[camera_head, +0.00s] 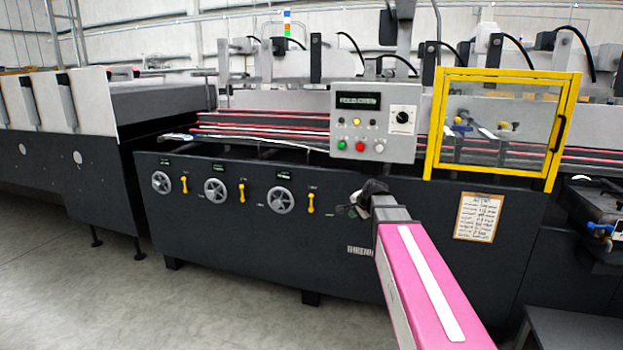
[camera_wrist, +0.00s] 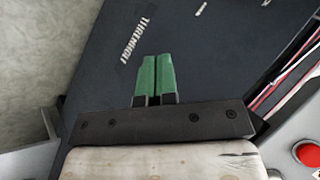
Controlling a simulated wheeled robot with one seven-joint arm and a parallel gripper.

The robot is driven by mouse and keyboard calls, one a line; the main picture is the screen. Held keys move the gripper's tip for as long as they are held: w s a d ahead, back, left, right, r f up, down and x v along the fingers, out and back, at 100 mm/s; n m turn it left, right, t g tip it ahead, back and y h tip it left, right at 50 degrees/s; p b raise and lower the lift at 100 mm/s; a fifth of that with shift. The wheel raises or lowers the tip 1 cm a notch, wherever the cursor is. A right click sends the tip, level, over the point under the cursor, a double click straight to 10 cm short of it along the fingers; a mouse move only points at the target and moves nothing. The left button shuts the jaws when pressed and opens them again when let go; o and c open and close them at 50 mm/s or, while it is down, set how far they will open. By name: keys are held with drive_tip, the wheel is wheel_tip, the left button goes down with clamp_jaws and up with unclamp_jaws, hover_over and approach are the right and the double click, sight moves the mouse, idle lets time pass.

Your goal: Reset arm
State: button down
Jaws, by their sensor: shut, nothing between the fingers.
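My gripper shows in the wrist view (camera_wrist: 155,66) with its two green fingertips together and nothing between them. Behind the fingertips is the dark front panel of the folder gluer (camera_wrist: 100,75), with white lettering on it. In the head view my pink arm reaches forward from the lower right, and its dark wrist end is in front of the machine's dark front panel (camera_head: 250,250), below the control box (camera_head: 372,123). The fingers cannot be made out in the head view.
Several handwheels (camera_head: 281,200) and yellow levers (camera_head: 311,203) sit on the front panel left of my wrist. A yellow-framed guard (camera_head: 435,120) and a notice (camera_head: 478,216) are to the right. A grey table (camera_head: 570,328) stands at lower right. The floor (camera_head: 130,300) at left is clear.

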drive_tip(key=s+d+f+n+g+h, duration=0.1)
drive_tip(key=s+f+n+g+h, duration=0.2)
drive_tip(key=s+f, duration=1.9)
drive_tip(key=s+n+g, duration=0.3)
drive_tip(key=n+g, duration=0.1)
drive_tip(key=n, duration=0.3)
drive_tip(key=shift+d+n, duration=0.3)
drive_tip(key=shift+d, duration=0.1)
